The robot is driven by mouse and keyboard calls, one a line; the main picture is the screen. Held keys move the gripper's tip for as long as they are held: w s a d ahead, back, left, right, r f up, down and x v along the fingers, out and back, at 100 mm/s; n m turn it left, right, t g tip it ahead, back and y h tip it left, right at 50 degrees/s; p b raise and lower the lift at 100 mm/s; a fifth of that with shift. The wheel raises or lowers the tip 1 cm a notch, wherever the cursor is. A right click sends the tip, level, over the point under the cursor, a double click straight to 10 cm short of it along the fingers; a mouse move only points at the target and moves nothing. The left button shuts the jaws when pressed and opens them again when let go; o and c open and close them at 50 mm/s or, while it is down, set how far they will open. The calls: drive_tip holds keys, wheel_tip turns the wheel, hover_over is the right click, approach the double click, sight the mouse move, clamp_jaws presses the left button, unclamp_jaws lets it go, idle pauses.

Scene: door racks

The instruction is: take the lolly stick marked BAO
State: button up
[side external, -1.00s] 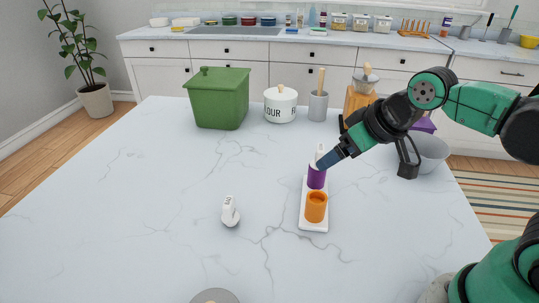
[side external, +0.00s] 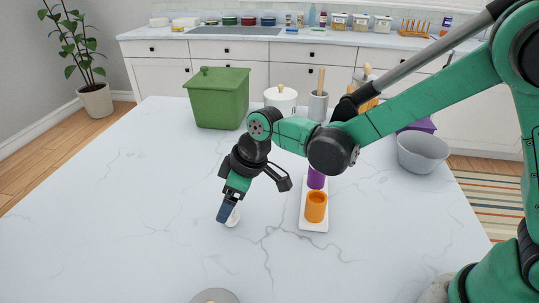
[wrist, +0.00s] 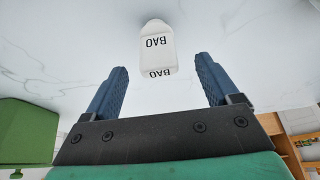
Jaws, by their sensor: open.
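The lolly stick marked BAO (wrist: 157,48) is white, with black lettering that reads upside down in the wrist view. It stands on the table; in the side view only its lower part (side external: 234,218) shows beside my fingers. My gripper (side external: 225,213) is over it, pointing down. In the wrist view my gripper (wrist: 160,66) is open, its two blue fingers apart, with the stick centred between them near the tips. Neither finger visibly touches it.
A white rack with an orange cup (side external: 316,207) and a purple cup (side external: 316,179) stands to the right, partly behind my arm. A green bin (side external: 220,98), white pot (side external: 280,98) and grey bowl (side external: 423,153) are farther back. The left table is clear.

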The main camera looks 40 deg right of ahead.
sight(234, 218)
drive_tip(key=shift+x, duration=1.8)
clamp_jaws()
drive_tip(key=shift+r, duration=0.15)
